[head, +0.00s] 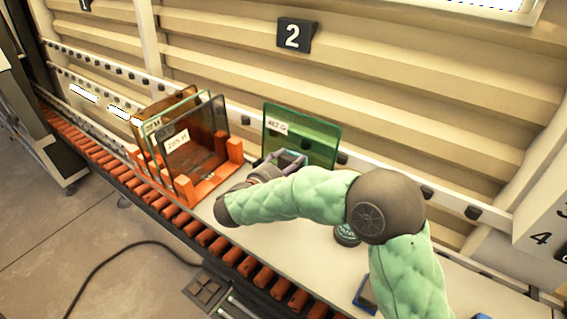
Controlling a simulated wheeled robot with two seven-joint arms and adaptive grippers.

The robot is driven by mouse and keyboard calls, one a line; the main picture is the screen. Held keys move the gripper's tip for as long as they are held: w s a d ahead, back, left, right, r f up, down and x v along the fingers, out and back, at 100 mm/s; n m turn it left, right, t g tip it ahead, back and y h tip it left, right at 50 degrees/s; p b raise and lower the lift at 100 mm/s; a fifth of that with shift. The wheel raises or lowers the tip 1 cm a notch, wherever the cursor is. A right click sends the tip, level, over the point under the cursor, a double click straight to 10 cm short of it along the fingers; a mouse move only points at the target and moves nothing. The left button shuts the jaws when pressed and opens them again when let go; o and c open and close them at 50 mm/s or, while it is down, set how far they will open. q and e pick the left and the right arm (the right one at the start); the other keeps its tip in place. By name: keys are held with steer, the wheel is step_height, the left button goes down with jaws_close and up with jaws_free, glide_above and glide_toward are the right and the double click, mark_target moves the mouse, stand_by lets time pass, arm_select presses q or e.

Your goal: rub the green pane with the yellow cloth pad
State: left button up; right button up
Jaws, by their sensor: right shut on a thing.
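The green pane (315,140) stands upright at the back of the white table, with a white label reading 467 G at its upper left. My right gripper (285,160) is in front of the pane's lower left part, close to it; I cannot tell whether they touch. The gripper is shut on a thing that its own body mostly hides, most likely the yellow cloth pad. No yellow shows anywhere in view. My left gripper is not in view.
An orange rack (188,193) holding several dark and clear panes (200,140) stands left of the green pane. A roller conveyor (205,237) runs along the table's front edge. A blue item (364,295) lies at the front right. White table surface is free between rack and pane.

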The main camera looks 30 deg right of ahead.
mark_target(314, 165)
steer(key=shift+s+d+b, duration=0.4)
steer(key=shift+s, duration=0.5)
steer(key=shift+s+d+b, duration=0.35)
steer(key=shift+s+b, duration=0.05)
steer(key=shift+s, duration=0.55)
steer(key=shift+s+d+b, duration=0.4)
steer(key=shift+s, duration=0.5)
steer(key=shift+d+f+b, duration=0.1)
steer(key=shift+b, duration=0.3)
steer(key=shift+w+a+b, duration=0.3)
steer(key=shift+w+a, duration=0.05)
steer(key=shift+w, duration=0.5)
steer(key=shift+w+a+b, duration=0.3)
steer(key=shift+w+a, duration=0.1)
steer(key=shift+w, duration=0.5)
steer(key=shift+w+a+b, duration=0.3)
steer(key=shift+w+a, duration=0.05)
steer(key=shift+w, duration=0.5)
steer(key=shift+w+a+b, duration=0.1)
steer(key=shift+w+a, duration=0.2)
steer(key=shift+w, duration=0.5)
steer(key=shift+w+a+b, duration=0.15)
steer(key=shift+w+a, duration=0.2)
steer(key=shift+w, duration=0.4)
steer(key=shift+w+a+b, duration=0.1)
steer(key=shift+w+a, duration=0.2)
steer(key=shift+w, duration=0.5)
